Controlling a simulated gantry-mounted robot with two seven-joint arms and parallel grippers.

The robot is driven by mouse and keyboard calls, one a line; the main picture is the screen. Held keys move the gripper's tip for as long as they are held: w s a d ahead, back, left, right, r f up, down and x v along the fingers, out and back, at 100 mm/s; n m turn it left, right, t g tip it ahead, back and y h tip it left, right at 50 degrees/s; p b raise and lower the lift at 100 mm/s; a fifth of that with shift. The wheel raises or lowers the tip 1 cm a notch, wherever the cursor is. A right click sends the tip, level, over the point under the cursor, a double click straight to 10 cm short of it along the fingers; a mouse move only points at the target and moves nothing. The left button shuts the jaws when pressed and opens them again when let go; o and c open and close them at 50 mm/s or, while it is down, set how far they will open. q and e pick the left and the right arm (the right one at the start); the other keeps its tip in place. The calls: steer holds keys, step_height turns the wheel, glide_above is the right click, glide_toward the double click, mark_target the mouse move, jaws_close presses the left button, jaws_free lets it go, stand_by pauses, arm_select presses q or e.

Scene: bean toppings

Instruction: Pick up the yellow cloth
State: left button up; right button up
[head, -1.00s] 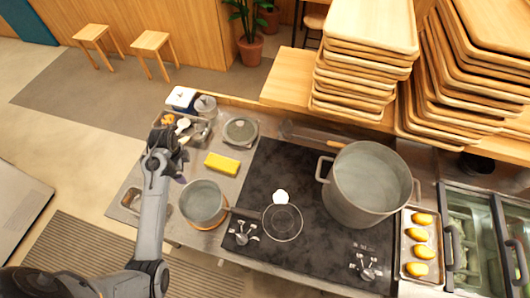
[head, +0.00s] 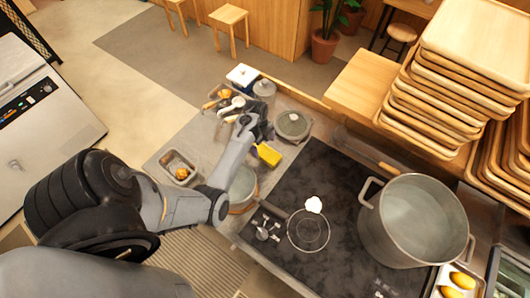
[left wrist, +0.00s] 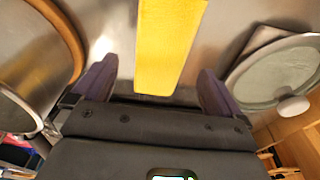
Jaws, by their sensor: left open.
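The yellow cloth (head: 268,154) is a folded block lying on the steel counter, left of the black cooktop. My left gripper (head: 252,132) is above the counter at the cloth's far left end and partly hides it in the head view. In the left wrist view the cloth (left wrist: 170,45) stretches up the picture between the two dark fingers. My left gripper (left wrist: 155,88) is open there, with a gap visible on each side of the cloth. Whether the fingers are down at the cloth's height is hard to tell. My right gripper is not in view.
A small pot (head: 242,186) stands close on the near side, and a lidded round container (head: 293,125) is beside the cloth; its lid also shows in the wrist view (left wrist: 275,72).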

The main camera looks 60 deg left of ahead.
mark_target(264, 151)
arm_select(q)
steer(key=shift+w+d+f, duration=0.1)
steer(key=shift+f, duration=1.1)
steer(key=shift+w+d+f, duration=0.1)
steer(key=shift+f, duration=1.1)
steer(key=c, duration=1.1)
